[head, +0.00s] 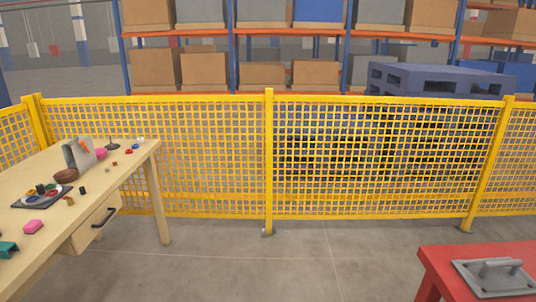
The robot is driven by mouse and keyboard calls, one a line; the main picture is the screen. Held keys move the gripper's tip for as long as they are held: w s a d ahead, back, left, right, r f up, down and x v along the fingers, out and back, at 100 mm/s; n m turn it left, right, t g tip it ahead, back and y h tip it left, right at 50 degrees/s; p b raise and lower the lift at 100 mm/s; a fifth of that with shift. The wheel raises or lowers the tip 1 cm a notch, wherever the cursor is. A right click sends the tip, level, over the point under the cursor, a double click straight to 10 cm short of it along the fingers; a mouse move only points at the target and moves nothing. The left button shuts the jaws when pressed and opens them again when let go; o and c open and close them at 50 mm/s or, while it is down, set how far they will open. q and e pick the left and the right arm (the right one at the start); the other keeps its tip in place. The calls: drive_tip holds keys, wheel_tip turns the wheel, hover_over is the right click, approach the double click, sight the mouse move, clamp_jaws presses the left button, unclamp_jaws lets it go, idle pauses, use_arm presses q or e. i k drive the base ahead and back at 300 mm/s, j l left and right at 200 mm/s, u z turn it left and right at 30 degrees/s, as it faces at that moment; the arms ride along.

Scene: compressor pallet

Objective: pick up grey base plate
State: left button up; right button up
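A grey plate (470,284) with a raised handle-like bar on top lies flat on a red table (432,262) at the bottom right of the head view. It looks like the grey base plate. Its right side comes close to the picture's edge. Neither of my grippers shows in the head view, so their place relative to the plate cannot be seen.
A wooden table (125,172) with small loose items and a drawer stands at the left. A yellow mesh fence (268,160) crosses behind, with blue pallets (440,82) and loaded shelves beyond it. The grey floor (300,262) between the tables is clear.

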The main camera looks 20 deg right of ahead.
sight(501, 277)
drive_tip(key=i+z, duration=0.45)
drive_tip(key=z, duration=0.2)
drive_tip(key=i+j+z, duration=0.15)
drive_tip(key=z, duration=0.2)
drive_tip(key=i+j+z, duration=0.1)
drive_tip(key=i+z, duration=0.3)
drive_tip(key=i+j+z, duration=0.15)
drive_tip(key=z, duration=0.25)
drive_tip(key=i+j+z, duration=0.25)
drive_tip(key=z, duration=0.2)
drive_tip(key=i+j+z, duration=0.15)
drive_tip(key=j+z, duration=0.25)
